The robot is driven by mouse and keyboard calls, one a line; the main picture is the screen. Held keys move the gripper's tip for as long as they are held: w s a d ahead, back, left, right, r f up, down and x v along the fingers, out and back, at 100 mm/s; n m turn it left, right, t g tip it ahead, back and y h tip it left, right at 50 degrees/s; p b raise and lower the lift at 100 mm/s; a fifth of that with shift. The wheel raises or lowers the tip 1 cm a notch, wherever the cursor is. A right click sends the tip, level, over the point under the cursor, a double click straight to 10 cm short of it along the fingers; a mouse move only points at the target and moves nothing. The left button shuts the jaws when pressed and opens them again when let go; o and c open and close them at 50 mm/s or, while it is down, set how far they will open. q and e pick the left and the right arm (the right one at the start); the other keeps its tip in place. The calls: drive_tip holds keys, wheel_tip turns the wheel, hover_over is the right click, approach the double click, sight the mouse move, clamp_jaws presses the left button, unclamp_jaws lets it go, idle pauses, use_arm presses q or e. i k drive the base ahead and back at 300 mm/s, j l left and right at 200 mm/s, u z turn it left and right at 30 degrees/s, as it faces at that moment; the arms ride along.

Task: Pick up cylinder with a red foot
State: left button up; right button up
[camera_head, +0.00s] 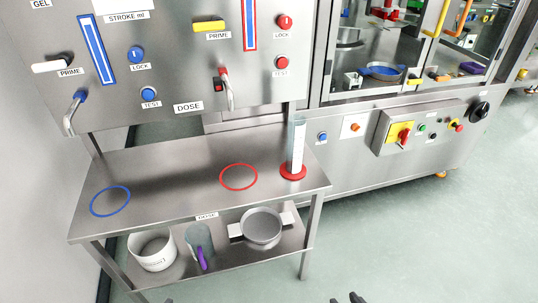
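A tall, clear graduated cylinder (298,145) with a red foot (293,172) stands upright on the steel table (165,165), near its back right corner. It is just right of a red ring marking (239,177). Dark tips of what appears to be my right gripper (348,299) show at the bottom edge, well in front of the table and apart from the cylinder. A small dark bit of my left gripper (168,300) shows at the bottom edge, further left. Both are mostly cut off, so their opening is unclear.
A blue ring (110,201) marks the table's left. The lower shelf holds a white bucket (152,251), a grey jug with a purple handle (200,243) and a metal pan (262,228). A dosing panel (170,60) rises behind; a machine (400,140) stands right. The right floor is clear.

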sight(294, 169)
drive_tip(key=u, duration=1.5)
drive_tip(key=l+u, duration=0.1)
drive_tip(key=u, duration=0.3)
drive_tip(key=l+u, duration=0.1)
drive_tip(key=u, duration=0.3)
drive_tip(key=k+u, duration=0.1)
drive_tip(key=u, duration=0.3)
drive_tip(key=k+l, duration=0.35)
drive_tip(key=l, duration=0.15)
drive_tip(key=k+l, duration=0.75)
drive_tip(key=l, duration=0.25)
